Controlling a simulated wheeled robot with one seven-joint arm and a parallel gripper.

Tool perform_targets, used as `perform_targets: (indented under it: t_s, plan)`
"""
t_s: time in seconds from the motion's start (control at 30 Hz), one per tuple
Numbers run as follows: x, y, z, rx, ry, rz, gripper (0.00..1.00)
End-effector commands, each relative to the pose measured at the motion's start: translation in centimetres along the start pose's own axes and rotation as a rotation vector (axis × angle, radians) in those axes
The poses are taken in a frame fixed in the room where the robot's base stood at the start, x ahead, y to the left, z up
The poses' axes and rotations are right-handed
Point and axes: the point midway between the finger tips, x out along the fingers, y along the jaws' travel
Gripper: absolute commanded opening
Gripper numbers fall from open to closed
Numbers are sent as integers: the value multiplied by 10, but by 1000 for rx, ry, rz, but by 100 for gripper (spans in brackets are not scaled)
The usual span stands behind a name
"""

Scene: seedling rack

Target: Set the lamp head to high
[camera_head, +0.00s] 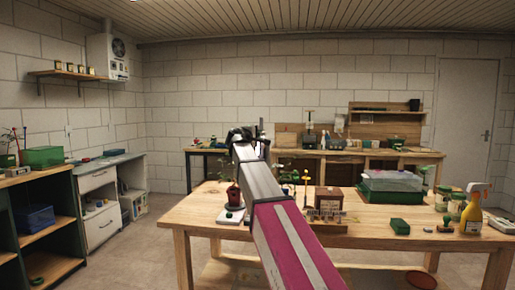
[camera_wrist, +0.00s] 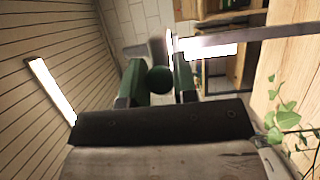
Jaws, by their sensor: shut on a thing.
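In the wrist view, my gripper (camera_wrist: 158,82) has its green fingers either side of a round dark green knob (camera_wrist: 158,79) and is shut on it. Just beyond the knob is a grey body (camera_wrist: 159,46), which looks like part of the lamp head. A pale metal bar (camera_wrist: 265,36) with a bright white patch runs from there to the right edge. In the head view, my gripper (camera_head: 243,133) is at the far end of my arm, above the wooden table. My arm hides most of the lamp there, and I cannot read its height setting.
The wooden table (camera_head: 390,222) holds a potted seedling (camera_head: 234,195), a brown box (camera_head: 328,200), a covered tray (camera_head: 391,185), a green block (camera_head: 400,226) and a spray bottle (camera_head: 474,212). Leaves (camera_wrist: 288,120) show near my gripper in the wrist view. The air above the table is mostly free.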

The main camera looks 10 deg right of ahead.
Motion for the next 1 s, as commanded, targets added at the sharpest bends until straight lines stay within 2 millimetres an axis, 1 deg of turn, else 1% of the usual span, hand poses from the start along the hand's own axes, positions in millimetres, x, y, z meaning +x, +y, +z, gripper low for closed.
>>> perform_targets:
  t_s: [0.03,0.1,0.2,0.53,0.57,0.6,0.63,0.9,1.0]
  plan:
    - [1,11,-1,1,1,3,0]
    - [1,19,-1,0,1,2,0]
    - [0,26,-1,0,1,1,0]
    - [0,30,-1,-2,2,6,0]
    - [0,30,-1,-3,2,6,30]
    - [0,30,-1,-2,3,7,43]
    - [0,30,-1,-2,3,6,53]
    - [0,28,0,-1,1,2,53]
    - [-5,28,0,-1,1,2,53]
